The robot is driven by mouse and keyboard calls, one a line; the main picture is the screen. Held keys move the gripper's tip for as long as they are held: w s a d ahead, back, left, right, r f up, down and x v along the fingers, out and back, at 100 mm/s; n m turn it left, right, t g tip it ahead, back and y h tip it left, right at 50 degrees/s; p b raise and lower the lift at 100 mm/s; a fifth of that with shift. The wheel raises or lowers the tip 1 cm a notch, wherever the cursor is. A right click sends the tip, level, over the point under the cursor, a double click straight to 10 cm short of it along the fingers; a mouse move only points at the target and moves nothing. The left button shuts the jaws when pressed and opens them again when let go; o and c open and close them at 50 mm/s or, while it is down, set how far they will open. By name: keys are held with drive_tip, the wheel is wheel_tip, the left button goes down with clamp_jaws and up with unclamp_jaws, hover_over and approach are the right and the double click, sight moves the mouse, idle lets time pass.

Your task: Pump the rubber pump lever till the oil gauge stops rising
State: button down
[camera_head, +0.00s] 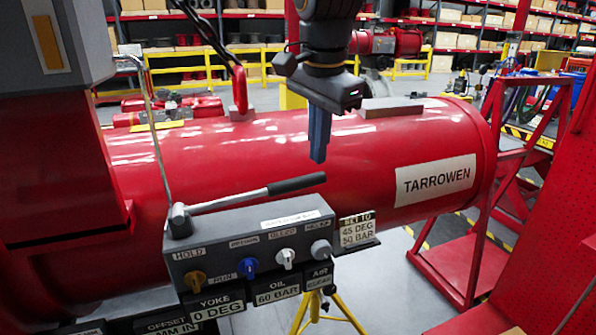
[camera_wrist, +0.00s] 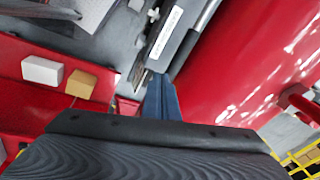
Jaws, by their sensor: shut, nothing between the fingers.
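The pump lever has a black rubber grip (camera_head: 297,184) on a silver rod. It slants up to the right from a pivot at the left of the grey control box (camera_head: 250,238). My gripper (camera_head: 318,158) hangs above the grip's right end in the head view, with blue fingers pointing down, shut and empty. It looks apart from the lever. In the wrist view the blue fingers (camera_wrist: 160,97) point towards the control box. The oil display (camera_head: 277,293) below the box reads 60 BAR.
The box front has several knobs, including an orange one (camera_head: 195,281) and a blue one (camera_head: 248,267). A sign (camera_head: 358,229) says set to 45 DEG, 50 BAR. The big red cylinder (camera_head: 430,135) lies close behind. A red frame (camera_head: 480,230) stands at right.

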sight(301, 182)
drive_tip(key=a+r+m, duration=0.3)
drive_tip(key=r+m, duration=0.1)
drive_tip(key=r, duration=0.4)
drive_tip(key=shift+t, duration=0.3)
drive_tip(key=x, duration=0.4)
drive_tip(key=p+x, duration=0.1)
drive_tip(key=x, duration=0.4)
drive_tip(key=p+x, duration=0.1)
drive_tip(key=x, duration=0.4)
drive_tip(key=shift+s+a+f, duration=0.1)
drive_tip(key=shift+s+a, duration=0.1)
drive_tip(key=shift+s, duration=0.15)
drive_tip(key=shift+w+d+f+b, duration=0.15)
drive_tip(key=shift+f+b, duration=0.1)
drive_tip(key=shift+f, duration=0.5)
drive_tip(key=shift+d+f+b, duration=0.15)
drive_tip(key=shift+f+b, duration=0.1)
drive_tip(key=shift+f, duration=0.5)
drive_tip(key=shift+r, duration=0.2)
